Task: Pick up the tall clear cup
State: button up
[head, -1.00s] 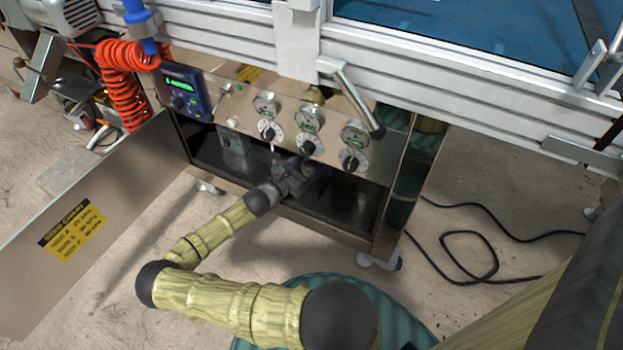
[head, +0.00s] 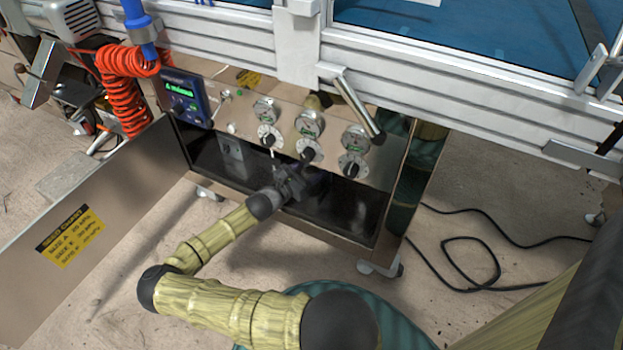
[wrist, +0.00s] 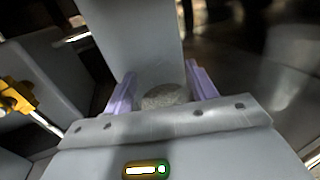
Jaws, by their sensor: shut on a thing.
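My gripper (head: 290,185) is at the open front of the metal cabinet (head: 335,205), below the row of knobs. In the wrist view its two purple fingers (wrist: 162,88) are closed on a grey, speckled, rounded thing (wrist: 165,97). I cannot tell for sure from its look that this is the tall clear cup. Its lower part is hidden behind the gripper body. In the head view the gripper hides what it holds, and no other clear cup can be made out in the dark cabinet.
A grey box (head: 232,150) stands inside the cabinet at the left. The knob panel (head: 285,125) hangs over the opening. The open door panel (head: 85,225) with a yellow label extends to the left. Black cable (head: 465,240) lies on the floor at right.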

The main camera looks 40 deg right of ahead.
jog(key=a+r+p, duration=0.1)
jog(key=a+p, duration=0.4)
jog(key=a, duration=0.4)
jog(key=s+a+r+p, duration=0.1)
jog(key=a+r+p, duration=0.1)
jog(key=a+p, duration=0.4)
jog(key=a, duration=0.3)
jog(key=shift+s+r, duration=0.2)
jog(key=shift+r, duration=0.05)
